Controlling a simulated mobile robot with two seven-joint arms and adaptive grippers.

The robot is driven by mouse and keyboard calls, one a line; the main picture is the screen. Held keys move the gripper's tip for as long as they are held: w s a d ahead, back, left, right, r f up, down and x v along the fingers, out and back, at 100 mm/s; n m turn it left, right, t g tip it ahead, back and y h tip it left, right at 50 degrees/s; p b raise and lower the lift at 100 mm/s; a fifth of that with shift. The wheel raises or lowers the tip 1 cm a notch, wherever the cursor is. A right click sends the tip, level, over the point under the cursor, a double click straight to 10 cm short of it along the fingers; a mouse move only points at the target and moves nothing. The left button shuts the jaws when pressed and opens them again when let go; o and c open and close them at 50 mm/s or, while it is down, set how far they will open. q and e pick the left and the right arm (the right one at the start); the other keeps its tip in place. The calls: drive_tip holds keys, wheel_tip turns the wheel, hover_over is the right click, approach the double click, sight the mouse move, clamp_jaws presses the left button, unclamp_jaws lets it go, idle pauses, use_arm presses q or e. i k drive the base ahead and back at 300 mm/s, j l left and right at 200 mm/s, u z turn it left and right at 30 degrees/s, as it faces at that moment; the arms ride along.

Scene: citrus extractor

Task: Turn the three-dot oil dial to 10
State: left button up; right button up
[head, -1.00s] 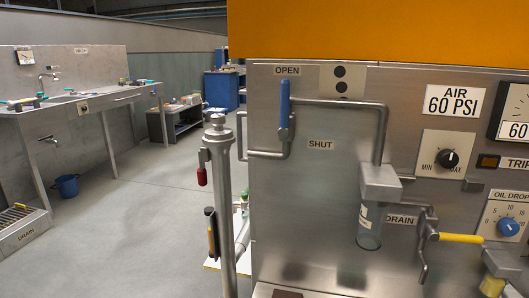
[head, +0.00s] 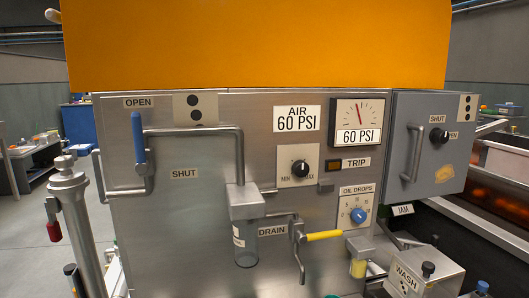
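A blue oil dial (head: 359,215) sits on a white plate labelled OIL DROPS (head: 356,190), low at the right of the steel panel (head: 200,215). Numbers ring the dial; its exact setting is too small to read. The dot plate (head: 195,110) on this panel carries two black dots, not three. Another dot plate (head: 467,107) is on the grey box at the right; I cannot count its dots surely. No dial clearly marked with three dots shows. Neither of my grippers is in view.
A yellow-handled drain valve (head: 318,236) and a clear bowl (head: 245,245) stick out left of the dial. A blue lever (head: 138,138) is at the left. The grey box (head: 425,150) has a black knob (head: 438,136). A WASH box (head: 425,277) stands low right. Open floor shows far left.

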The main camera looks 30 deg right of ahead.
sight(359, 216)
drive_tip(key=z, duration=1.4)
